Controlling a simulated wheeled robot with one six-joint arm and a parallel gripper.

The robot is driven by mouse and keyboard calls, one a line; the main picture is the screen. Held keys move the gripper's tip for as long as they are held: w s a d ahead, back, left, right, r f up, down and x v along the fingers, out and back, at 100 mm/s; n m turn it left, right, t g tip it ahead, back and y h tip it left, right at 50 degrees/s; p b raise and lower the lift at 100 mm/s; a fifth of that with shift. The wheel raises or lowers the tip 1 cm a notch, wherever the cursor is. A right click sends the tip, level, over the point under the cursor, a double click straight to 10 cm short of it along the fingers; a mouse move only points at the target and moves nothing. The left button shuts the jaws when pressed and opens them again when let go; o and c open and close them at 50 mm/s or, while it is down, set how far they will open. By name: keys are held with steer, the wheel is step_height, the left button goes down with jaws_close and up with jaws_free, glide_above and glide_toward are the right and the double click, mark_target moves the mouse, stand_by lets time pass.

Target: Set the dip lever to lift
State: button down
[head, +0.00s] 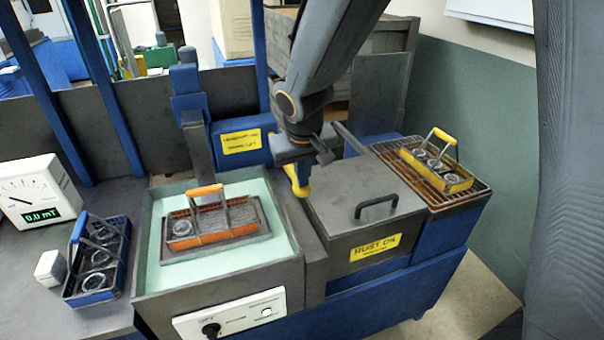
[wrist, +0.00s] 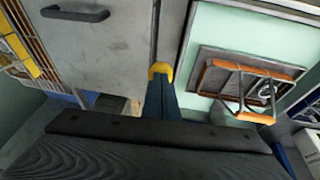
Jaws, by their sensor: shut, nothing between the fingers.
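An orange-handled basket (head: 212,230) with rings sits on a grey platform in the green-lined tank. The yellow label (head: 240,141) on the blue housing is too small to read.
The rust oil tank's closed lid (head: 345,205) has a black handle (head: 376,206). A yellow basket (head: 436,175) stands on the rack at right. A blue basket (head: 98,262) and a meter (head: 38,193) reading 0.0 mT stand at left.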

step_height(320, 180, down, 9)
steer(key=s+b, duration=0.1)
steer(key=b, duration=0.6)
steer(key=shift+d+b, duration=0.2)
steer(key=shift+b, duration=0.1)
steer(key=shift+s, duration=0.1)
steer(key=shift+r, duration=0.1)
steer(key=s+f+p+v, duration=0.1)
steer(key=s+p+v, duration=0.1)
steer(key=v, duration=1.2)
steer(key=s+d+f+m+g, duration=0.1)
steer(key=s+d+f, duration=0.2)
steer(key=d+f, duration=0.2)
steer(key=s+d+f+m+g, duration=0.1)
steer(key=s+d+f+m, duration=0.1)
steer(key=d+f, duration=0.4)
steer(key=s+d, duration=0.1)
steer(key=d, duration=0.2)
steer(key=shift+s+d+f+g, duration=0.3)
steer(key=shift+d+f+g, duration=0.05)
steer(key=shift+d+g, duration=0.05)
